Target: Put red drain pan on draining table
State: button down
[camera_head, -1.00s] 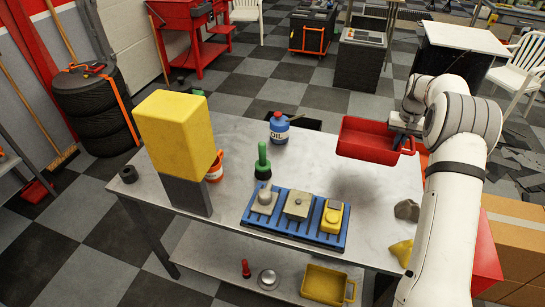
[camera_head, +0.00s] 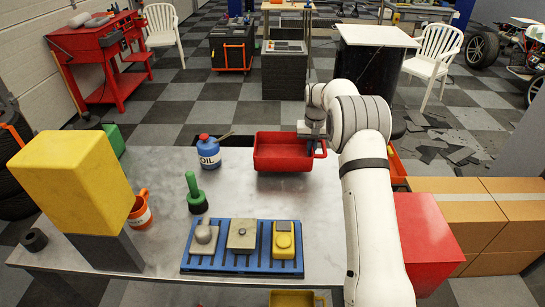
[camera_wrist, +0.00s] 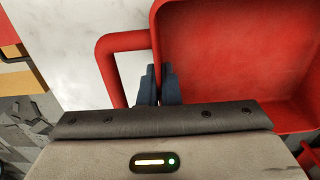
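The red drain pan (camera_head: 284,150) is an open shallow tray with a loop handle, held level at the back edge of the metal worktable. It overlaps the table in the picture; I cannot tell its height above it. My gripper (camera_head: 311,148) is at the pan's right side. In the wrist view my gripper (camera_wrist: 160,84) has its two dark fingers close together on the pan's wall beside the handle, and the red pan (camera_wrist: 235,60) fills the upper right. No table is labelled as the draining table; a white-topped table (camera_head: 376,36) stands beyond, at the back right.
The metal worktable (camera_head: 285,200) carries a blue oil bottle (camera_head: 209,154), a green plunger-like tool (camera_head: 195,195), a blue rack (camera_head: 242,262) and a yellow block (camera_head: 72,180). A red cart (camera_head: 100,45), grey stand (camera_head: 285,72) and white chair (camera_head: 433,55) stand behind. Checkered floor lies between.

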jog(key=p, duration=0.2)
send_near(279, 155)
jog(key=f, duration=0.2)
jog(key=s+f, duration=0.1)
jog(key=f, duration=0.2)
jog(key=shift+s+d+f, duration=0.1)
jog(key=shift+d+f, duration=0.05)
jog(key=shift+f, duration=0.15)
notch_tip(279, 155, down, 4)
jog(key=shift+r+p, duration=0.25)
jog(key=shift+p, duration=0.4)
jog(key=shift+f, duration=0.1)
jog(key=c, duration=2.1)
grip_release()
jog(key=shift+f, duration=0.15)
jog(key=o, duration=0.5)
jog(key=shift+c, duration=0.2)
